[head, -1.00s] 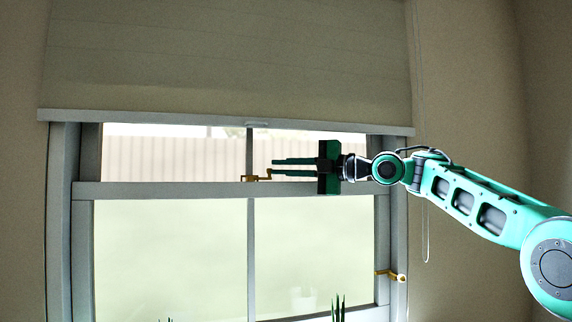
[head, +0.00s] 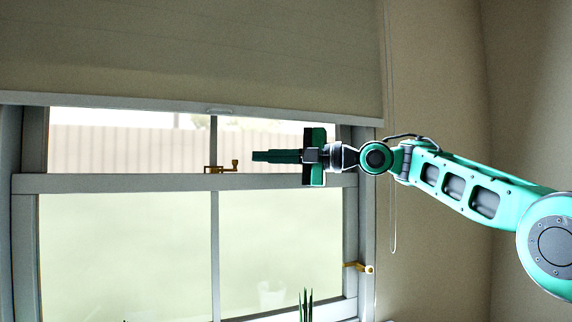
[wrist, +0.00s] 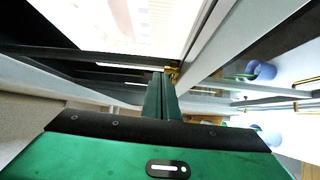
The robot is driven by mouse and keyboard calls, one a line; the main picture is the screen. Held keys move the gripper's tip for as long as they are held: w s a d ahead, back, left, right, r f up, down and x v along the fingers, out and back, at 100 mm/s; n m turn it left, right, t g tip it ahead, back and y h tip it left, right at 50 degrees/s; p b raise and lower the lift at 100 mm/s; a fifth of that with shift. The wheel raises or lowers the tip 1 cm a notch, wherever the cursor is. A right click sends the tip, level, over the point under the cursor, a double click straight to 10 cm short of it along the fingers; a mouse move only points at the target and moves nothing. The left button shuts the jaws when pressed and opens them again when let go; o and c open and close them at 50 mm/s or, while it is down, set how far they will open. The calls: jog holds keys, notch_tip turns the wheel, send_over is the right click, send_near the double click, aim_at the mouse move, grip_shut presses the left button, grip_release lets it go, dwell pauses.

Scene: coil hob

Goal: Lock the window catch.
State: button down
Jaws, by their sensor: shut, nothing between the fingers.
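The brass window catch (head: 220,169) sits on the top of the sash's meeting rail, near the middle upright. Its arm points right along the rail and ends in a small upright knob. My gripper (head: 253,156) is shut and empty, level with the rail, its fingers pointing left. In the head view a small gap shows between the fingertips and the knob. In the wrist view, the catch (wrist: 172,70) shows in part just beyond the shut fingers (wrist: 163,78), whose tips hide some of it. I cannot tell there whether they touch.
A lowered blind (head: 190,50) covers the upper window, its bottom bar above my gripper. A second brass fitting (head: 359,267) is on the right frame. A cord (head: 393,200) hangs right of the window. Green plant leaves (head: 305,306) stand at the bottom.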

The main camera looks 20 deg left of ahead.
jog(key=w, duration=0.2)
jog(key=w+d, duration=0.1)
jog(key=w, duration=0.2)
jog(key=shift+w+d, duration=0.85)
jog(key=shift+w, duration=0.3)
jog(key=shift+s, duration=0.1)
